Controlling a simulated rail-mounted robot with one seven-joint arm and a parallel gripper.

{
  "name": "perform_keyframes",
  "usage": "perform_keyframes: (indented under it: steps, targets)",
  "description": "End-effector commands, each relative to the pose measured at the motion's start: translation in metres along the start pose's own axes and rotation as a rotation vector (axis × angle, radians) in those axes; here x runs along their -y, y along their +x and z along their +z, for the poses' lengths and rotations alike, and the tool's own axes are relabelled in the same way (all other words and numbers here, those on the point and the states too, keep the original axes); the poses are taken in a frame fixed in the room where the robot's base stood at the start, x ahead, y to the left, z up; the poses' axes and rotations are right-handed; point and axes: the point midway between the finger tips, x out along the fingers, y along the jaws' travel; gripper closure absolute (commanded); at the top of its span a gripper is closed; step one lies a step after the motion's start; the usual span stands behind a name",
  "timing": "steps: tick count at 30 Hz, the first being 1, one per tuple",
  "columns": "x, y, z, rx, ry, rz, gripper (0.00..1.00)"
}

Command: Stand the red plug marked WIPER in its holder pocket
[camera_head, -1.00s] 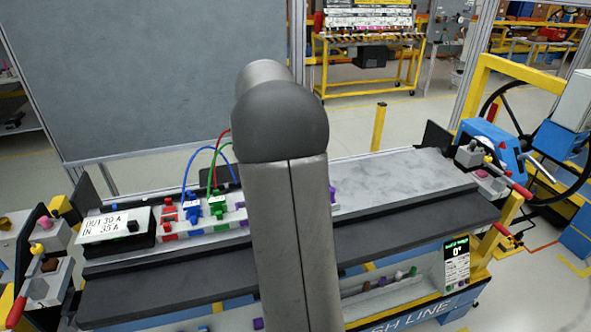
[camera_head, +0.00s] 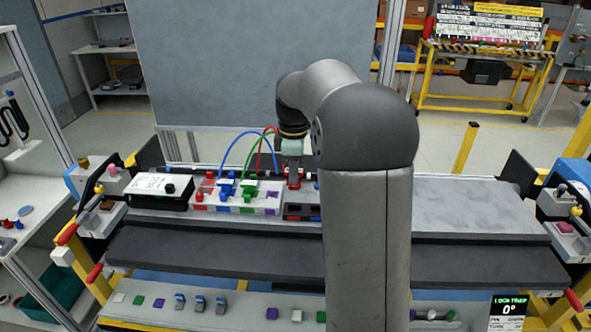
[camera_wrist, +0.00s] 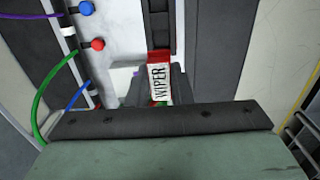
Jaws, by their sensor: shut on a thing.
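The red plug with a white WIPER label (camera_wrist: 158,82) is between the fingers of my gripper (camera_wrist: 158,92) in the wrist view. My gripper is shut on it. In the head view my gripper (camera_head: 293,168) points down, with the red of the plug (camera_head: 294,184) showing below it. The dark holder (camera_head: 300,211) with pockets is right under and in front of the plug. It also shows in the wrist view as a dark strip (camera_wrist: 158,28) running away from the plug. I cannot tell whether the plug's lower end is inside a pocket.
A pale connector block (camera_head: 232,208) with blue, green and red plugs and looping cables stands left of the holder. A white-topped box (camera_head: 160,190) is farther left. The grey bench top (camera_head: 480,212) at right is clear. Several small coloured parts lie on the front shelf.

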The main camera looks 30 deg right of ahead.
Motion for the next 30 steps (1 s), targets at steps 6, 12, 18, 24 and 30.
perform_keyframes:
  steps: [6,12,18,24,30]
  targets:
    - [0.0,0.011,0.0,0.0,0.001,0.0,1.0]
    - [0.0,0.029,0.001,0.0,0.001,-0.001,1.0]
    - [0.0,0.049,0.001,0.0,0.001,0.0,1.0]
    - [0.0,0.058,0.0,0.0,0.001,0.0,1.0]
    - [0.0,0.058,0.0,0.0,0.001,0.0,1.0]
